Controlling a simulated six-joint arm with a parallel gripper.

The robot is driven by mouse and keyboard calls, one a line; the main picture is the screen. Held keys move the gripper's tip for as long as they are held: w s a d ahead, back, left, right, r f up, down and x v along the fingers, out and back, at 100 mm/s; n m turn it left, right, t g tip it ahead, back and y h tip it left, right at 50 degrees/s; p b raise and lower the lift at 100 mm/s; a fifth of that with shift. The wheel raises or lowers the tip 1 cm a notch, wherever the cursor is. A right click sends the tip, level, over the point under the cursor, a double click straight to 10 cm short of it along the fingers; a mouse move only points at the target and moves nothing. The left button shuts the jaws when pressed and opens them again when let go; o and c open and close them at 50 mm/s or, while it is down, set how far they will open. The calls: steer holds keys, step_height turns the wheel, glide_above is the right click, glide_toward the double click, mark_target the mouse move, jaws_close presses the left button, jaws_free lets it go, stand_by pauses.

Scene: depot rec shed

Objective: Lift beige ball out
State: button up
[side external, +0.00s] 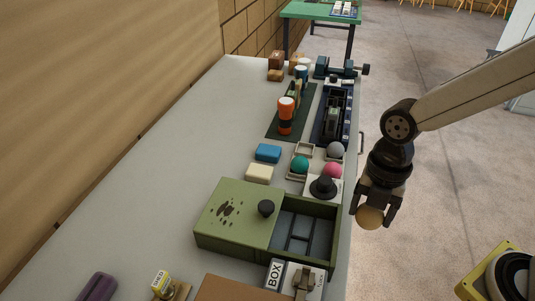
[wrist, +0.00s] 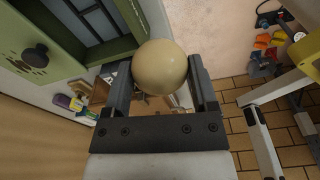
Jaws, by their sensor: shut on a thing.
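The beige ball (side external: 369,217) is held between the fingers of my gripper (side external: 374,206), to the right of the bench's edge in the side view. In the wrist view the ball (wrist: 160,66) sits between the two fingertips of my gripper (wrist: 160,80), which is shut on it. A green box (side external: 240,245) with a partly slid lid (side external: 235,211) stands on the bench to the left of the gripper. Its open part shows a dark inside with dividers and no ball in the visible part; the lid hides the rest.
Teal (side external: 300,165), pink (side external: 332,170) and grey (side external: 335,149) balls sit in holders behind the green box. A black hat-shaped thing (side external: 323,187) stands beside them. Blue (side external: 268,152) and cream (side external: 260,173) blocks lie left. The bench's left side (side external: 170,180) is clear.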

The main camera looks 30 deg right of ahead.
steer(key=shift+s+d+r, duration=0.15)
steer(key=shift+s+r, duration=0.05)
steer(key=shift+s, duration=0.25)
stand_by(0.5)
